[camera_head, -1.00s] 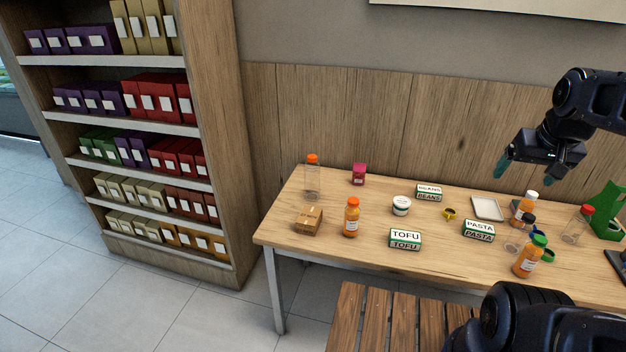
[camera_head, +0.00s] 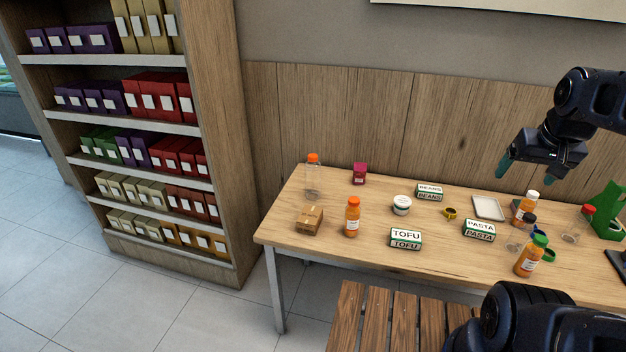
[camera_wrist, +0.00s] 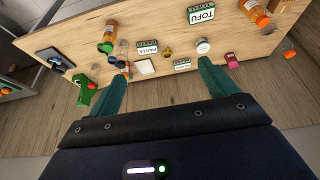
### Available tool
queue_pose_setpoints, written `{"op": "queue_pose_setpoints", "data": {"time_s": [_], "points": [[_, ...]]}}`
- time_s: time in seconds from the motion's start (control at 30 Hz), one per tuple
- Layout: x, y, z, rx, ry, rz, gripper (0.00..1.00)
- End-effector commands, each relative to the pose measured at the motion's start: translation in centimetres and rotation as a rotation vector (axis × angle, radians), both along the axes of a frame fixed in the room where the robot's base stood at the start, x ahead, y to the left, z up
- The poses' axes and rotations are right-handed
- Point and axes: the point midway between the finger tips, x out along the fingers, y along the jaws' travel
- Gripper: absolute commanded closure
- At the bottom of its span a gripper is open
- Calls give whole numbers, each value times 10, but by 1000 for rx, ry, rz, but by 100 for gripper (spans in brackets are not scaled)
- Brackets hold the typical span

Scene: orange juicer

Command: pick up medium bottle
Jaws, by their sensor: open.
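Several bottles stand on the wooden table; I cannot tell which one is the medium bottle. On the left are a clear bottle with an orange cap (camera_head: 313,180) and an orange-filled bottle with an orange cap (camera_head: 352,217). On the right are an orange bottle with a white cap (camera_head: 522,210), a clear dark-capped bottle (camera_head: 517,243), an orange bottle with a green cap (camera_head: 528,258), and a clear bottle with a red cap (camera_head: 573,230). My gripper (camera_head: 528,170) is open and empty above the table's back right, apart from every bottle. Its green fingers also show in the wrist view (camera_wrist: 162,70).
The table (camera_head: 300,235) also holds a tofu box (camera_head: 405,239), a pasta box (camera_head: 479,229), a beans box (camera_head: 430,192), a white tray (camera_head: 488,208), a cardboard box (camera_head: 309,220) and the green juicer (camera_head: 606,212). A slatted bench (camera_head: 378,318) stands in front. A wooden wall is behind.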

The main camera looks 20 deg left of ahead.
Motion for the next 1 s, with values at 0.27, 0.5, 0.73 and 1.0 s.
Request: {"op": "queue_pose_setpoints", "data": {"time_s": [0.27,0.5,0.73,1.0], "points": [[30,11,17,-15,22,61,16],[89,40,41,-45,63,184,16],[148,77,55,-74,98,304,16],[215,132,58,-106,142,444,16]]}}
